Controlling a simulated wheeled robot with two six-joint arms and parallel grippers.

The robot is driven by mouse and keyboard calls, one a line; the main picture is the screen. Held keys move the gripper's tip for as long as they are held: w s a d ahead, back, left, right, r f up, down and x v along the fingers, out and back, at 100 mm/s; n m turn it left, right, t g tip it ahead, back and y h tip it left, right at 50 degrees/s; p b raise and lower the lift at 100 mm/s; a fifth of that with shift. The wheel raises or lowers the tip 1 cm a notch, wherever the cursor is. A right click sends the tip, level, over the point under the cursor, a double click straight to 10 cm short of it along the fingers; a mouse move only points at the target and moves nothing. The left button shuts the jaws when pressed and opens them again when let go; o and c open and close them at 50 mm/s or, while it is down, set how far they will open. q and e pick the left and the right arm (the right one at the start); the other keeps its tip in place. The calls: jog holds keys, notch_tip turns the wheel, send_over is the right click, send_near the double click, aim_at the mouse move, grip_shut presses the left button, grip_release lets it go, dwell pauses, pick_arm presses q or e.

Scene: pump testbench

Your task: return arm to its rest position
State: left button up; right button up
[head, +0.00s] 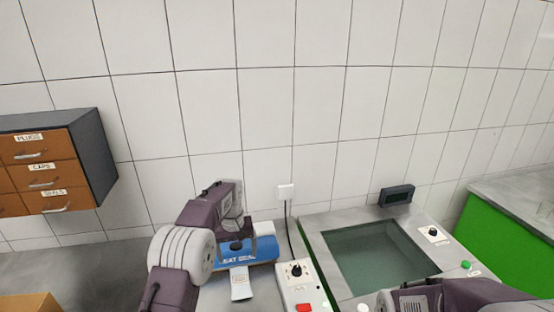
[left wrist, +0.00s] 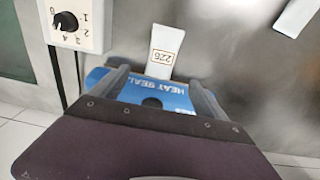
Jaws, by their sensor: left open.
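My left gripper (head: 238,252) is open, with its fingers over a blue device marked HEAT SEAL (head: 247,278). In the left wrist view the two fingers of my left gripper (left wrist: 160,80) stand apart, with the blue heat sealer (left wrist: 150,91) between or below them; I cannot tell whether they touch it. A pale strip (head: 241,285) sticks out from the heat sealer; in the left wrist view this strip (left wrist: 164,50) carries a tag reading 226. Part of my right arm shows at the bottom right; its fingers do not show.
A control box with a black knob and red switch (head: 297,285) stands right of the sealer. Beyond it is a tank with a dark window (head: 375,255) and a small display (head: 396,195). Orange labelled drawers (head: 40,174) hang at left. A green-sided bench (head: 500,250) stands at right.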

pick_arm(q)
jog(key=s+r, duration=0.7)
jog(key=s, duration=0.3)
jog(key=s+f+m, duration=0.1)
jog(key=s+f, duration=0.3)
jog(key=s, duration=0.5)
jog(key=s+a+f+m, duration=0.1)
jog(key=s+f+m, duration=0.1)
jog(key=s+f, duration=0.3)
jog(key=s, duration=0.4)
jog(key=shift+a+t, duration=0.3)
